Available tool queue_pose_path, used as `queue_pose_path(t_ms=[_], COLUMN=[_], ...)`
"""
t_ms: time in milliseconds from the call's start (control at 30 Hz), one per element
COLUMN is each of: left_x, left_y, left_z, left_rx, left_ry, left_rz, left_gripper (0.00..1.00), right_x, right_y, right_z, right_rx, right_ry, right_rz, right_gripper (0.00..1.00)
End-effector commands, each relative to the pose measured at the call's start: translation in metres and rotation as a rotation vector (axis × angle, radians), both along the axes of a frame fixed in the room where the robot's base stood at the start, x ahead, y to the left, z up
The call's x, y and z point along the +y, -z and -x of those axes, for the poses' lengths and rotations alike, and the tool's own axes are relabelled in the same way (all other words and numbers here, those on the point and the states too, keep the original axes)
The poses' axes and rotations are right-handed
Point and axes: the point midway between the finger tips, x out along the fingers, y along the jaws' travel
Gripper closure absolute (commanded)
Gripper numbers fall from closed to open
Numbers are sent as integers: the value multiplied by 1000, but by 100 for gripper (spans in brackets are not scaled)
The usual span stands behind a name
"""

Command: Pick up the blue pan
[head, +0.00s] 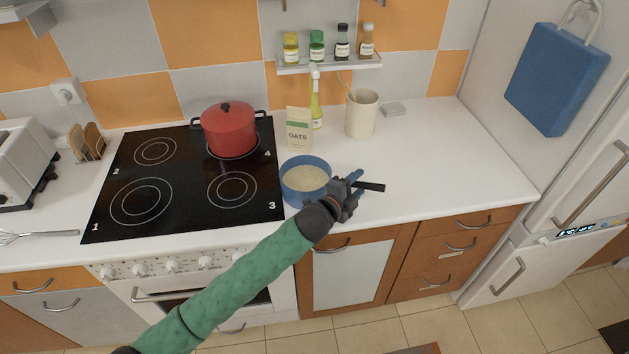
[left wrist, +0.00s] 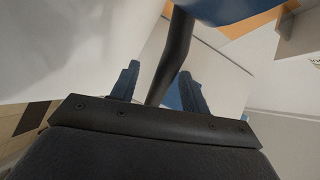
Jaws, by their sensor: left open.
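The blue pan (head: 291,196) sits on the white counter right beside the stove, with pale contents inside. Its dark handle (head: 371,187) sticks out to the right. My left gripper (head: 349,190) is at the handle, just right of the pan. In the left wrist view the black handle (left wrist: 177,55) runs between the two blue fingers of the open left gripper (left wrist: 158,88), and part of the blue pan (left wrist: 222,8) shows at the top. Whether a finger touches the handle cannot be told. My right gripper is not in view.
A red pot (head: 229,134) stands on the black stove (head: 190,205). Behind the pan stand an oats packet (head: 299,135), a green-yellow bottle (head: 316,105) and a cream utensil jar (head: 361,116). The counter (head: 445,150) to the right is clear.

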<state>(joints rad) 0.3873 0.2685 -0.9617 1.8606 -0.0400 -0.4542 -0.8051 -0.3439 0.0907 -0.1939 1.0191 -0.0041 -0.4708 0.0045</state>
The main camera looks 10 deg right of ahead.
Motion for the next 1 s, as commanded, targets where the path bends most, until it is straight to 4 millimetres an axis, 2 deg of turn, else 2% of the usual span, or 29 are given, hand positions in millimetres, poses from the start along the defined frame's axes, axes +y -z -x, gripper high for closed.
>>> queue_pose_path(t_ms=[333, 500, 567, 1000], left_x=[-3, -3, -3, -3], left_y=[1, 1, 1, -1], left_z=[-3, -3, -3, -3], left_rx=[0, 0, 0, -3], left_ry=[-1, -1, -1, 0], left_rz=[-2, -2, -2, 0], left_gripper=[56, 90, 100, 100], right_x=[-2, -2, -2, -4], right_y=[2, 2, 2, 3], right_z=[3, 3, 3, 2], right_rx=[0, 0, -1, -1], right_ry=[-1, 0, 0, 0], right_rz=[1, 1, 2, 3], right_gripper=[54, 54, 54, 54])
